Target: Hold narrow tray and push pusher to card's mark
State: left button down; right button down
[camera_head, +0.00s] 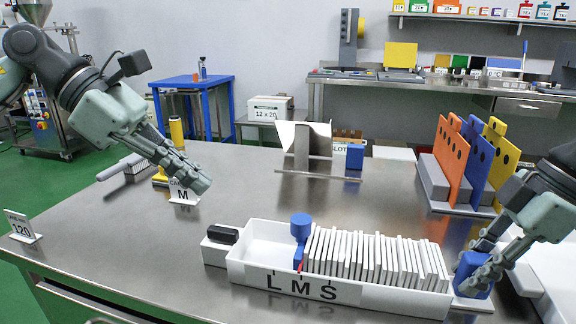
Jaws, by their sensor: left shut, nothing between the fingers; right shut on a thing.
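The narrow white tray (400,299) lies on the steel table, with L, M and S on its front. White teabag packets (375,256) stand in a row inside it. The blue pusher (301,228) stands upright at the left end of the row. Its red pointer (300,266) is close to the M mark; exact alignment is hard to tell. My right gripper (472,283) is shut on the blue handle (473,266) at the tray's right end. My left gripper (199,182) is shut and empty, above the table, partly in front of the card (184,196) reading M.
A "120" sign (22,228) stands at the table's left edge. Orange, blue and yellow boards (451,160) stand in a rack at the right. A white stand (303,140) and a small blue block (355,156) are at the back.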

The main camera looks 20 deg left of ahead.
jog(key=c, duration=1.2)
grip_release()
jog(key=shift+d+r, duration=0.1)
